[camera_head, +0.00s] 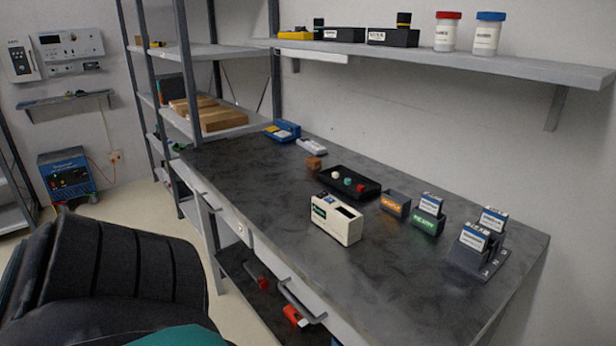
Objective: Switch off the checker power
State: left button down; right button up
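A small cream-coloured box device (336,218), which looks like the checker, stands on the dark workbench (250,180) near its front edge. It has a green label on its front and a dark panel on its top. Its power switch and whether it is on or off are too small to tell. Neither of my grippers is in view.
A black tray (318,184) with small coloured pieces lies behind the device. A black ribbed shape fills the lower left.

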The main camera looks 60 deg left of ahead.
aim_at(323, 194)
jog(key=k+j, duration=0.1)
jog(key=j, duration=0.85)
jog(key=k+j, duration=0.15)
jog(key=j, duration=0.35)
